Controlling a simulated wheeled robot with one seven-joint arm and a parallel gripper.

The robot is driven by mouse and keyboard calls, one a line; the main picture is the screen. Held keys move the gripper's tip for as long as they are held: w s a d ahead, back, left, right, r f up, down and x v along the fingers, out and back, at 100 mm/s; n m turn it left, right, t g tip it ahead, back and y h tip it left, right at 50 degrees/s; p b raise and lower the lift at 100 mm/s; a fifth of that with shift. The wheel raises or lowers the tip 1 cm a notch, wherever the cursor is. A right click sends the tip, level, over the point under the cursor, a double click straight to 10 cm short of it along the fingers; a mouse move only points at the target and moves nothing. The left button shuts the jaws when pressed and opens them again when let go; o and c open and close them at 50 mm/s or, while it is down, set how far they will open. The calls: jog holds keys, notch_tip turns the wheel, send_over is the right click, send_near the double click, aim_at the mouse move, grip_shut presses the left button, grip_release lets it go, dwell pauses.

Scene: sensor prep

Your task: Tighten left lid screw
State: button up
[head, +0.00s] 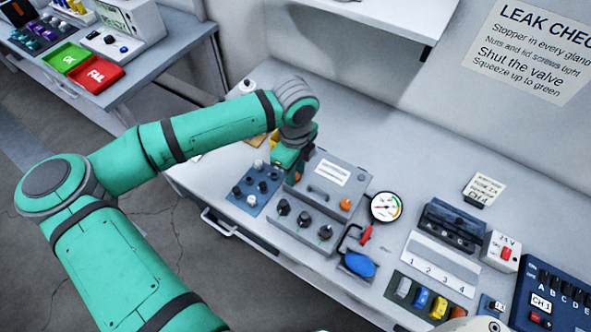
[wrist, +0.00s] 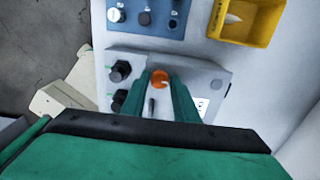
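The grey box with a lid (head: 318,197) stands on the bench, with a white label and a handle on the lid. An orange lid screw (head: 346,204) shows at the lid's right side. My gripper (head: 296,170) is down at the lid's left end, and my arm mostly hides that end in the head view. In the wrist view, the left lid screw (wrist: 160,78), an orange knob, sits between the tips of my two green fingers (wrist: 160,84). The gap is about as wide as the knob, and the fingers appear shut on it. The screw's thread is hidden.
Dark gland knobs (head: 304,218) line the box's front. A blue plate with plugs (head: 255,188) is at left, and a yellow bin (wrist: 247,20) lies beyond. A pressure gauge (head: 386,207) and blue squeeze bulb (head: 359,264) are close on the right.

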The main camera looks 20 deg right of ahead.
grip_shut()
